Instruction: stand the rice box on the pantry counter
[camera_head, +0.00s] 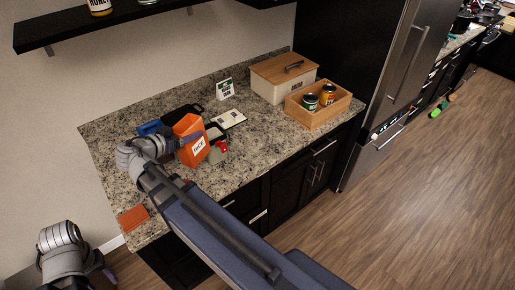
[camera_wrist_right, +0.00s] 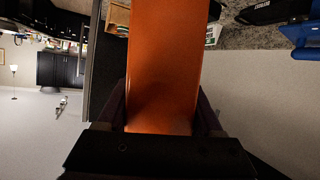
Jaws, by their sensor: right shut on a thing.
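The orange rice box (camera_head: 194,149), with a white label reading RICE, is at the left part of the granite pantry counter (camera_head: 115,165). It looks roughly upright with a slight lean; I cannot tell whether its base touches the counter. My right gripper (camera_head: 188,139) is shut on it from the left side. In the right wrist view the box (camera_wrist_right: 163,70) fills the middle between the two fingers (camera_wrist_right: 162,115). My left wrist (camera_head: 62,250) shows at the lower left, away from the counter; its jaw state is unclear.
A blue item (camera_head: 149,127), a dark tray (camera_head: 184,113), a grey-and-red item (camera_head: 217,150) and a white card (camera_head: 229,118) surround the box. A bread box (camera_head: 270,88) and a wooden crate (camera_head: 318,117) with two cans stand farther right. An orange-red pad (camera_head: 133,218) lies near the front-left edge.

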